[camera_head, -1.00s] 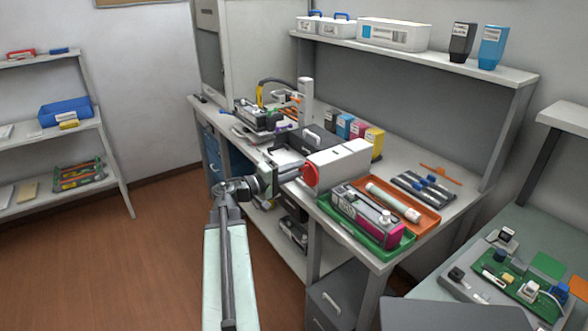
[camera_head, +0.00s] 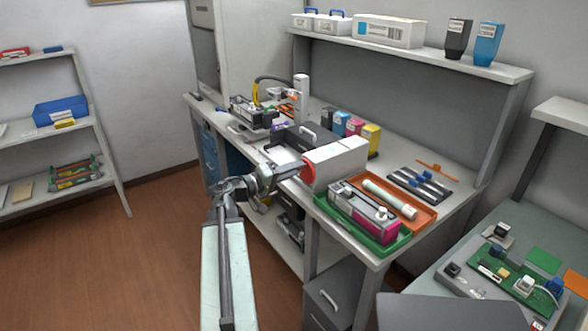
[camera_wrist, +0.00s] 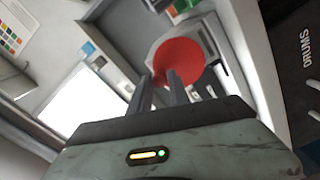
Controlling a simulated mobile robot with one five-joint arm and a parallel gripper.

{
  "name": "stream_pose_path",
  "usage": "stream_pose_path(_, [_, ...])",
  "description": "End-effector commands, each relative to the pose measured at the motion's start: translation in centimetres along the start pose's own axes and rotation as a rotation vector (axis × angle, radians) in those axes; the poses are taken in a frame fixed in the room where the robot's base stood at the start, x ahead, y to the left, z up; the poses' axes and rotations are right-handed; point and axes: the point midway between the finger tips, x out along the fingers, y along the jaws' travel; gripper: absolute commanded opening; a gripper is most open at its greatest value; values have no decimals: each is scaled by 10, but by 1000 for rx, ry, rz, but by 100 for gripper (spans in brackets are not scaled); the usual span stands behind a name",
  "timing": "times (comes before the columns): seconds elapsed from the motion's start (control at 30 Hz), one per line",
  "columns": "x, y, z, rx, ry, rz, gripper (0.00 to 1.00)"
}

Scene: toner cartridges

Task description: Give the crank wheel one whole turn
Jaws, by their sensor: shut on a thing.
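The crank wheel is a red disc (camera_head: 308,174) on the near left end of a white box-shaped unit (camera_head: 338,160) on the workbench. In the wrist view the red disc (camera_wrist: 190,60) is just beyond my fingertips. My gripper (camera_head: 296,168) reaches the wheel from the left, at its upper edge as the head view shows it. In the wrist view the two fingers (camera_wrist: 158,82) are close together at the disc's lower left. They are shut on the wheel's crank handle, which is mostly hidden between them.
A green tray (camera_head: 335,212) with a magenta-ended cartridge and an orange tray (camera_head: 418,216) with a white roller lie right of the unit. Several coloured cartridges (camera_head: 354,127) stand behind it. A black case (camera_head: 300,137) lies to its left. The floor in front is clear.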

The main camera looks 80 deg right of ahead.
Motion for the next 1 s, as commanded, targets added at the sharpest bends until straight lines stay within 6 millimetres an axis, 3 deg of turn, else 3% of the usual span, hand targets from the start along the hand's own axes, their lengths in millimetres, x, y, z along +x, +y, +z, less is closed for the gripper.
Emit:
stream_pose_path(0.07, [-1, -1, -1, 1, 3, -4, 0])
stream_pose_path(0.1, [-1, -1, -1, 1, 3, -4, 28])
stream_pose_path(0.17, [-1, -1, -1, 0, 3, -4, 44])
stream_pose_path(0.53, [-6, 0, -1, -1, 3, -1, 44])
stream_pose_path(0.8, [-57, 0, 0, -1, 6, -3, 44])
stream_pose_path(1.0, [-78, -1, -1, 0, 2, -2, 44])
